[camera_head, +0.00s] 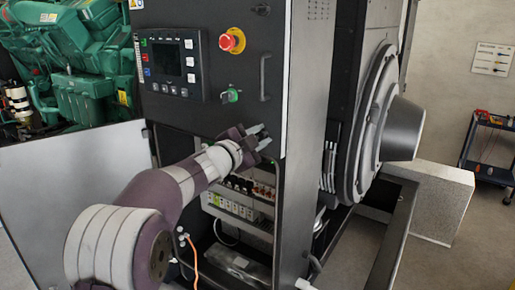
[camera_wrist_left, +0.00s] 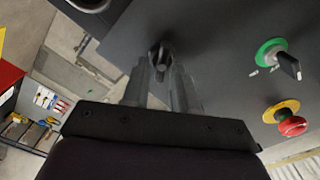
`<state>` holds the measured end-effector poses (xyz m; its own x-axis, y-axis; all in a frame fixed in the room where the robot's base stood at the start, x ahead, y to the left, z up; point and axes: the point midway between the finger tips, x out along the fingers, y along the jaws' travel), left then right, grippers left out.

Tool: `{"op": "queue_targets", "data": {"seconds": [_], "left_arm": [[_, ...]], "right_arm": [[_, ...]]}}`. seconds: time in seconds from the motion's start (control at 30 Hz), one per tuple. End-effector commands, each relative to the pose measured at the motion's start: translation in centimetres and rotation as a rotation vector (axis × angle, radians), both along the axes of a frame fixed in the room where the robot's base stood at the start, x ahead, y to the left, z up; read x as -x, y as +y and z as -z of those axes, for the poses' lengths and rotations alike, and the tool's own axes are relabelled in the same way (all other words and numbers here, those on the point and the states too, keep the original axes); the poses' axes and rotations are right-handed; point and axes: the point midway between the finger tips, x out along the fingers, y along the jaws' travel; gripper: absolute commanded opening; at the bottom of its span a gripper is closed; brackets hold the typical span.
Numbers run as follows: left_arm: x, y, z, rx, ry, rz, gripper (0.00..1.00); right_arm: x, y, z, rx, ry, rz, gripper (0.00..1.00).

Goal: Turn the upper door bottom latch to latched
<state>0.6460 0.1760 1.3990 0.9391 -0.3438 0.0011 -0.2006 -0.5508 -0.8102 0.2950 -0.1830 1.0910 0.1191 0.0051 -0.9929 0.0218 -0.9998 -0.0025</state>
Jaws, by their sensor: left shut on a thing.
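The dark upper door (camera_head: 215,60) of the control cabinet appears shut and carries a screen, a red stop button and a green switch. My left gripper (camera_head: 262,138) is at the door's lower right part, below the green switch and the door handle. In the left wrist view, the two fingers (camera_wrist_left: 163,82) of the left gripper are shut on the small dark bottom latch (camera_wrist_left: 160,52) on the door face. The fingers hide much of the latch, so I cannot tell its exact angle. In the head view the gripper covers it. My right gripper is out of view.
The green switch (camera_head: 230,96), red stop button (camera_head: 232,41) and door handle (camera_head: 264,78) stick out above the gripper. Below is an open compartment with wiring (camera_head: 240,205). A grey panel (camera_head: 70,190) stands at left. A tool cart (camera_head: 488,150) is far right.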

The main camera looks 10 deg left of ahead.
Motion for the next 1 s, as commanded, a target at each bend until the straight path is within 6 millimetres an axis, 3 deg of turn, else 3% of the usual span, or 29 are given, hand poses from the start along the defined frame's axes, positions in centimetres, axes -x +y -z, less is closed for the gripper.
{"op": "queue_targets", "data": {"seconds": [0.03,0.4,1.0], "left_arm": [[0.0,0.0,0.7,-0.040,-0.013,0.000,0.00],[0.0,-0.1,0.9,-0.348,-0.125,-0.001,0.00],[0.1,-0.1,0.7,-0.593,-0.217,-0.002,0.00]], "right_arm": [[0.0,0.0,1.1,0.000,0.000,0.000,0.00],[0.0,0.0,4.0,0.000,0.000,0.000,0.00],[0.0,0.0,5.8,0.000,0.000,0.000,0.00]]}}
